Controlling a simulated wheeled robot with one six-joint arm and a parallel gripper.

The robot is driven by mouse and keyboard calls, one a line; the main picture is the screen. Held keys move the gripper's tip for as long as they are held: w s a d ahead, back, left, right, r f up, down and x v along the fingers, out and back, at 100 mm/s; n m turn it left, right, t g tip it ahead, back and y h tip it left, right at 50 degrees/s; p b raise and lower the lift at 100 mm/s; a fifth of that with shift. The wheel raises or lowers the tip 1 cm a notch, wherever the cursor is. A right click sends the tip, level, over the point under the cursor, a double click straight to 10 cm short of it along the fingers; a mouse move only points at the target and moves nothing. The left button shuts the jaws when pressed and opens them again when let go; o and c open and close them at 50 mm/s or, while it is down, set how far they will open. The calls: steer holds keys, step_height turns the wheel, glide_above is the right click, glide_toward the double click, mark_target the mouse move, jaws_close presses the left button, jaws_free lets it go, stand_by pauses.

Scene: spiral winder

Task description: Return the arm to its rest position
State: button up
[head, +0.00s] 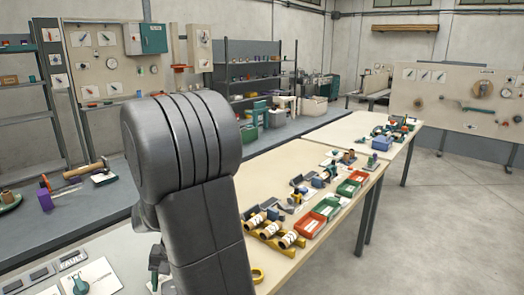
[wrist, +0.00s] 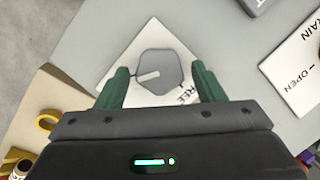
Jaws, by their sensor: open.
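My gripper (wrist: 160,68) shows in the wrist view as two dark green fingers, spread apart with nothing clasped between them. A grey knob (wrist: 155,73) with a light pointer mark lies between and beyond the fingertips, on a white plate (wrist: 108,92) with partly hidden lettering ending in "REE". I cannot tell how far the fingers are above the plate. In the head view my grey arm fills the centre-left, bent at a rounded joint, and hides most of my gripper; a small dark green part shows beside its lower left edge.
A grey panel (wrist: 220,25) carries another white plate (wrist: 300,65) marked "OPEN". In the head view a teal knob (head: 81,287) stands near a "FAULT" label. A long table (head: 275,180) with red and green trays stands right of my arm. Floor (head: 440,230) is clear at right.

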steer(key=n, duration=0.2)
steer(key=n+h, duration=0.1)
steer(key=n, duration=0.1)
steer(key=shift+s+a+t, duration=0.1)
steer(key=shift+a+t, duration=0.1)
steer(key=shift+t, duration=0.1)
steer(key=n+h, duration=0.1)
steer(key=n, duration=0.2)
steer(key=shift+a+r+n+t, duration=0.1)
steer(key=shift+n+t, duration=0.2)
steer(key=shift+n, duration=0.1)
steer(key=shift+b, duration=0.3)
